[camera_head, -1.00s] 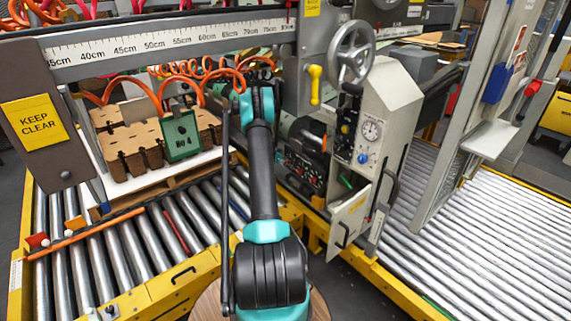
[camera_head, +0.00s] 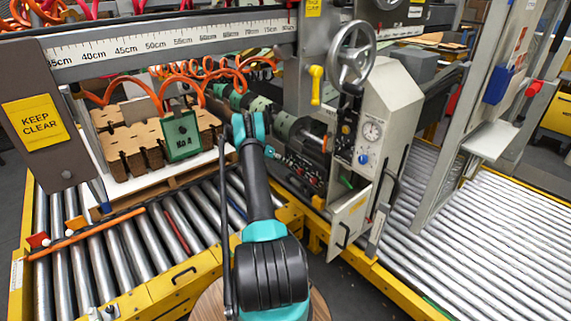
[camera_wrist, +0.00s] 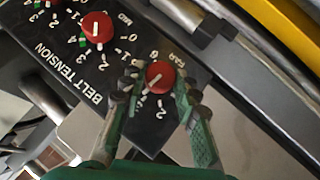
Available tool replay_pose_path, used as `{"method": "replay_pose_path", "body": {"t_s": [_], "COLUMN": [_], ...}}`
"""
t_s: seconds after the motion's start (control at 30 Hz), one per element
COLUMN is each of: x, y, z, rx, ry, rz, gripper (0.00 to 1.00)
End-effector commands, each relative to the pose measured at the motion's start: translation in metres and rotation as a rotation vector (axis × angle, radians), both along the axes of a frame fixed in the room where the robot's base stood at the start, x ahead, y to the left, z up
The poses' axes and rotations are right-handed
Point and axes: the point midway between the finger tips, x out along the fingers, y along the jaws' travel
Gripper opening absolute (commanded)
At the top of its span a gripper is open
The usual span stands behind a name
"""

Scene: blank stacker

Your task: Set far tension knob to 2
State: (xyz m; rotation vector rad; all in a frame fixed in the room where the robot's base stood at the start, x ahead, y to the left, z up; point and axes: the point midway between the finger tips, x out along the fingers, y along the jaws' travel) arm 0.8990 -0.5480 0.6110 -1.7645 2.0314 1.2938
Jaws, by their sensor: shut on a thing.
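The far tension knob (camera_wrist: 159,75) is a red round knob with a pale pointer line, beside the word FAR on the dark BELT TENSION panel (camera_wrist: 62,78) in the wrist view. My gripper (camera_wrist: 160,88) has its green, dark-tipped fingers on both sides of this knob and is shut on it. The pointer line slants from lower left to upper right. The fingers cover part of the scale, so I cannot tell the exact setting. The red MID knob (camera_wrist: 97,27) is to the upper left. In the head view my gripper's fingertips are not clear.
A grey cabinet with a gauge (camera_head: 372,130), a handwheel (camera_head: 351,52) and an open door (camera_head: 350,215) stands right of my arm. Roller conveyors (camera_head: 480,235) lie on both sides. Cardboard trays (camera_head: 130,150) stand at the left. A grey cylinder (camera_wrist: 195,20) runs near the knob.

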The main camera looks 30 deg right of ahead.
Motion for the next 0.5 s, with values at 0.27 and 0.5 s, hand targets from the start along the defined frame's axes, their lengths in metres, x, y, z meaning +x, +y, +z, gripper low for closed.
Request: {"method": "replay_pose_path", "body": {"t_s": [0.27,0.5], "x": [0.0019,0.0020], "y": [0.0014,0.0011], "z": [-0.0013,-0.0015], "rx": [-0.007,-0.010], "ry": [0.109,0.137], "rz": [0.001,0.001], "gripper": [0.01,0.01]}}
